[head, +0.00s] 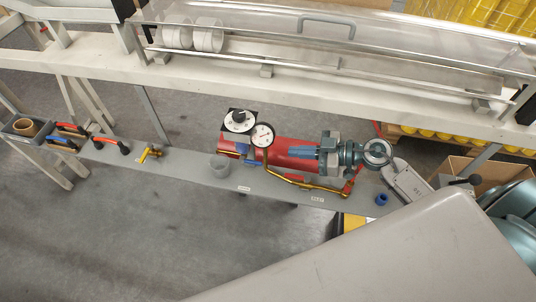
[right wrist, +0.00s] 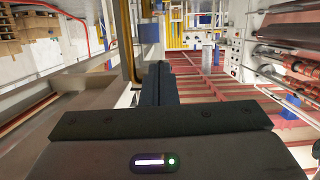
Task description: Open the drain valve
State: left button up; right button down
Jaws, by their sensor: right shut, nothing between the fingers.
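A red cylinder (head: 285,152) lies on a narrow grey bench, with teal fittings (head: 345,153) at its right end. A brass pipe (head: 300,182) runs along its front to a red handle (head: 350,186), which looks like the drain valve's lever; its exact setting is too small to tell. My left gripper is not in view.
A pressure gauge (head: 262,135) and a dial (head: 239,120) stand by the cylinder. A white rail (head: 240,83) runs behind.

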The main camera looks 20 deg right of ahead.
aim_at(251, 161)
jog(key=shift+d, duration=0.1)
dwell(0.4)
